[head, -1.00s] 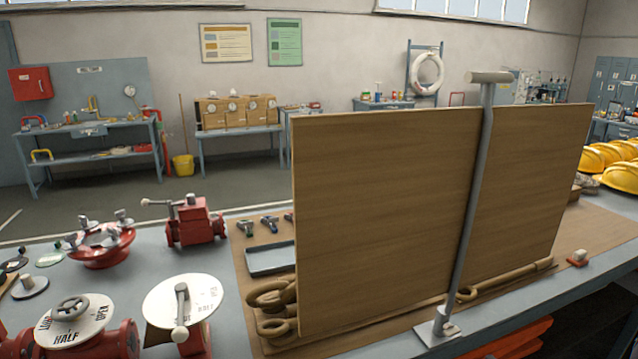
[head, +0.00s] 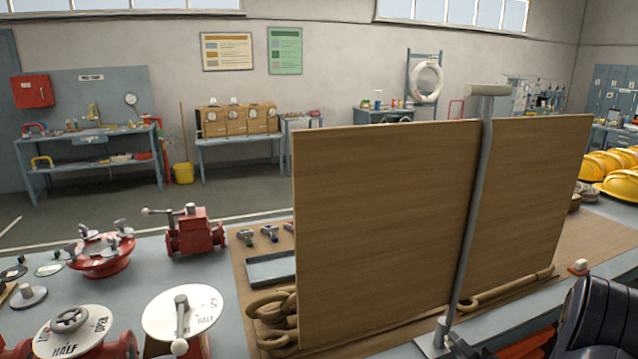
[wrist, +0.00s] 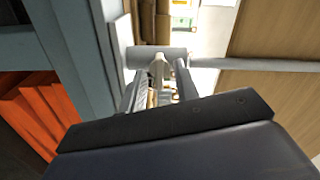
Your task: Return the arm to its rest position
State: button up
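My arm shows as a dark link at the bottom right of the head view. My gripper (wrist: 160,75) is in the middle of the wrist view, its two fingers apart with a gap between them. The fingers point at the grey post (wrist: 250,64), which stands in front of the wooden board (wrist: 273,115). In the head view the post (head: 470,215) rises from a foot plate on the table edge to a T-shaped top, and the gripper is low near that foot. I cannot tell whether the fingers touch the post.
The upright wooden board (head: 385,225) blocks much of the table behind it. Red valves (head: 195,232) and white dial plates (head: 183,312) stand at left. Yellow helmets (head: 615,180) are at right. Orange material (wrist: 25,115) lies below the blue-grey table edge (wrist: 70,45).

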jog(key=shift+a+r+n+b, duration=0.1)
jog(key=shift+n+b, duration=2)
jog(key=shift+n, duration=1.7)
jog(key=shift+a, duration=0.1)
